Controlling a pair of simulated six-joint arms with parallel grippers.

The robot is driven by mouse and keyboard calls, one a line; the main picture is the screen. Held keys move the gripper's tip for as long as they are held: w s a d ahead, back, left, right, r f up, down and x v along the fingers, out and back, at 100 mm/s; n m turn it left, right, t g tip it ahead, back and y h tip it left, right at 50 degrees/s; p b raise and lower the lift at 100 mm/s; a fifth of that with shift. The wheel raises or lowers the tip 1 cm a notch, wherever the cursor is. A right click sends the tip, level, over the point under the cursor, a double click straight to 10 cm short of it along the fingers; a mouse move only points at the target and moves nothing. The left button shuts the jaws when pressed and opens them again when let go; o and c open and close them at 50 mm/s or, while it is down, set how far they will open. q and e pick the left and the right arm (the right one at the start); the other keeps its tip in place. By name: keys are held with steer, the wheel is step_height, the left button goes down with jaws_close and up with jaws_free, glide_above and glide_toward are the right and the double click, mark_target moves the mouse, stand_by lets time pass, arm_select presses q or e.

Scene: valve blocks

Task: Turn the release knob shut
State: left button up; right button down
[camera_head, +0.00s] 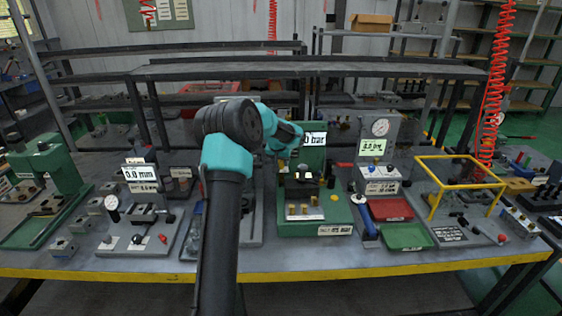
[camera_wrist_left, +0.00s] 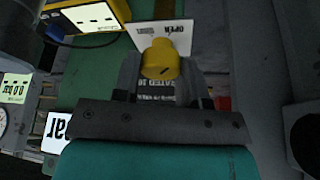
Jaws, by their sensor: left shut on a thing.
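The release knob (camera_wrist_left: 160,58) is yellow and shows in the left wrist view, in front of a white plate (camera_wrist_left: 160,35) with OPEN and a second, unclear word on it. My left gripper (camera_wrist_left: 161,76) has a finger on each side of the knob and is shut on it. In the head view, my left arm reaches up to the green press station (camera_head: 314,222), and its wrist hides the knob and fingertips. My right gripper is in neither view.
A bar display (camera_head: 315,139) stands beside my left wrist. To the right are a gauge block (camera_head: 379,128), a red tray (camera_head: 390,209), a green tray (camera_head: 405,236) and a yellow frame (camera_head: 460,158). A dial-gauge station stands left. The table's yellow front edge is clear.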

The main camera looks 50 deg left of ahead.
arm_select(q)
steer(key=n+g+y, duration=0.1)
steer(key=n, duration=0.2)
steer(key=n+y, duration=0.1)
steer(key=n, duration=0.2)
steer(key=shift+w+d+n+g, duration=0.15)
steer(key=shift+n+g, duration=0.25)
steer(key=n+g, duration=0.1)
steer(key=n, duration=0.2)
steer(key=n+g, duration=0.1)
steer(key=n, duration=0.2)
steer(key=shift+w+n+g, duration=0.1)
steer(key=shift+n+g, duration=0.2)
steer(key=o, duration=0.9)
steer(key=v, duration=1.7)
steer(key=shift+d+r, duration=0.2)
steer(key=shift+d, duration=0.05)
